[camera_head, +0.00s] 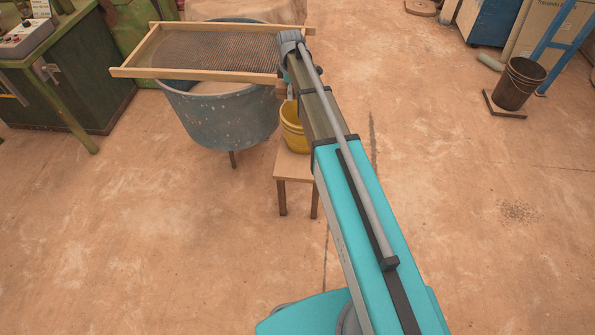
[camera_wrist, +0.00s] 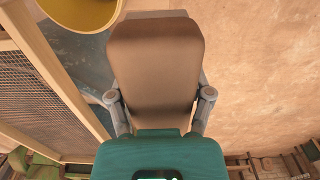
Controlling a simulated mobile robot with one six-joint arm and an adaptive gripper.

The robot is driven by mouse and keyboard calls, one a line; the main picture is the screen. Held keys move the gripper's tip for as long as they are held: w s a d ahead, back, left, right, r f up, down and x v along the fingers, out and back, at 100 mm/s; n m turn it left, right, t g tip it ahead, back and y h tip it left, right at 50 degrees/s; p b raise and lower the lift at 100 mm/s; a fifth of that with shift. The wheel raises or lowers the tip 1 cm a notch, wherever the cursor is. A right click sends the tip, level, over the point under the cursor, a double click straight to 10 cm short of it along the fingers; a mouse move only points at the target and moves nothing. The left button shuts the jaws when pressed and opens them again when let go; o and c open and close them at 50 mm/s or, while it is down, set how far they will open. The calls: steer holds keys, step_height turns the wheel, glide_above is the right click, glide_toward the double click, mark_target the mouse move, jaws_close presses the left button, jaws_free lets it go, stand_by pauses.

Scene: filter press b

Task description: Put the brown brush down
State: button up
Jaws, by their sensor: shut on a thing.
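The brown brush (camera_wrist: 155,60) fills the middle of the wrist view as a broad brown block. My gripper (camera_wrist: 160,95) is shut on it, with one grey finger on each side. In the head view my arm hides most of the gripper and brush, at the right edge of the blue tub (camera_head: 222,115). A small wooden stool (camera_head: 293,170) stands below the arm, with a yellow bucket (camera_head: 291,128) on it. The bucket also shows at the top left of the wrist view (camera_wrist: 85,14). What lies directly under the brush is hidden.
A wood-framed sieve (camera_head: 190,75) lies across the tub, close to my gripper's left. A green bench (camera_head: 65,85) stands at the left. A dark bucket (camera_head: 520,84) and blue machines stand at the far right. The floor between is clear.

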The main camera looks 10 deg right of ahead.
steer(key=s+a+f+b, duration=0.2)
steer(key=f+b, duration=0.9)
steer(key=s+a+f+b, duration=0.3)
steer(key=f+b, duration=0.7)
steer(key=f, duration=0.1)
steer(key=s+a+f+b, duration=0.2)
steer(key=a+f+b, duration=0.1)
steer(key=f+b, duration=0.7)
steer(key=shift+s+a+f+m+b, duration=0.15)
steer(key=shift+s+f+m+b, duration=0.2)
steer(key=shift+b, duration=0.45)
steer(key=b, duration=0.8)
glide_above(299, 170)
steer(key=a, duration=0.2)
steer(key=f, duration=0.8)
steer(key=shift+s+d+f, duration=0.25)
steer(key=shift+s, duration=0.15)
steer(key=shift+w+d+f+b, duration=0.2)
steer(key=shift+d+f+b, duration=0.15)
steer(key=shift+b, duration=0.15)
steer(key=shift+w+d+f+b, duration=0.25)
steer(key=shift+d+f+b, duration=0.05)
steer(key=shift+f+b, duration=0.25)
step_height(299, 170, down, 3)
steer(key=b, duration=0.3)
